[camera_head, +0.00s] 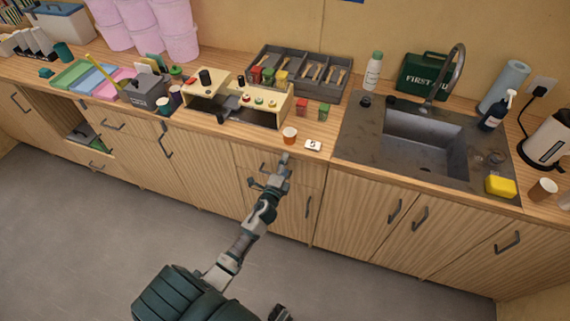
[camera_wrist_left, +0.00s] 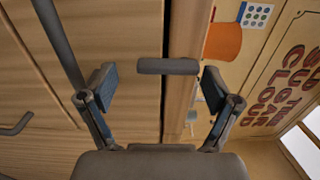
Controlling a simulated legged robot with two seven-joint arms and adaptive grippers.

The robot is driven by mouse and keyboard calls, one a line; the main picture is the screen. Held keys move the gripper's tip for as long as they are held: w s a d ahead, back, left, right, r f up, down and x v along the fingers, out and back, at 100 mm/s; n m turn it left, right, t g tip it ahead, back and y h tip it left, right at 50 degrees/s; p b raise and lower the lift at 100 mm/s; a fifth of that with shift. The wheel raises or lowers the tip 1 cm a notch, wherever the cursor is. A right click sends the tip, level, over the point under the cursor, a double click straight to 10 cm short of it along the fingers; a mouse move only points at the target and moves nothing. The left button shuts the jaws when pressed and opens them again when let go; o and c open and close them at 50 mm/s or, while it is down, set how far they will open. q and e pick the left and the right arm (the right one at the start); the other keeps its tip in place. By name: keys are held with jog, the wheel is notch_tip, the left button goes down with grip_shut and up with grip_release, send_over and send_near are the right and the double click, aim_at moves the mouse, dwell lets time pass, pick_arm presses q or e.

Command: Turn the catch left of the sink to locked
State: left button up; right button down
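The catch appears as a small dark grey bar (camera_wrist_left: 167,66) in the left wrist view, by the counter's front edge. In the head view it is a small grey piece (camera_head: 285,157) at the top of the cabinet front, left of the sink (camera_head: 428,140). Whether it is locked cannot be told. My left gripper (camera_head: 270,178) is just below the counter edge. In the left wrist view my left gripper (camera_wrist_left: 159,80) is open, its fingers on either side of the bar with gaps visible.
An orange cup (camera_head: 290,135) and a small white card-like item (camera_head: 313,145) stand on the counter just above the catch. Drawer and door handles, such as one handle (camera_head: 309,206), stick out from the cabinet front nearby. The grey floor (camera_head: 75,230) is clear.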

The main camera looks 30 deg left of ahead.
pick_arm(q)
jog(key=shift+r, duration=0.2)
jog(key=shift+s, duration=0.15)
jog(key=v, duration=1.1)
jog(key=shift+s, duration=0.25)
jog(key=shift+d+f, duration=0.1)
jog(key=shift+f, duration=0.05)
jog(key=s+d+f+n+g+h, duration=0.1)
jog(key=s+d+f+n+g, duration=0.15)
jog(key=f, duration=0.65)
jog(key=s+d+f+n+g, duration=0.1)
jog(key=s+f+n+g, duration=0.2)
jog(key=f, duration=0.6)
jog(key=s+d+f+n+g+h, duration=0.15)
jog(key=s+f, duration=0.25)
jog(key=f, duration=0.6)
jog(key=s+d+f+n+g+h, duration=0.1)
jog(key=s+d+f+n+g, duration=0.2)
jog(key=s+f, duration=0.6)
jog(key=s+d+f+n+g, duration=0.3)
jog(key=s+f+g, duration=0.3)
jog(key=s, duration=0.9)
notch_tip(320, 180, down, 3)
jog(key=shift+d+r+h, duration=0.1)
jog(key=shift+d+h, duration=0.25)
jog(key=shift+d, duration=0.05)
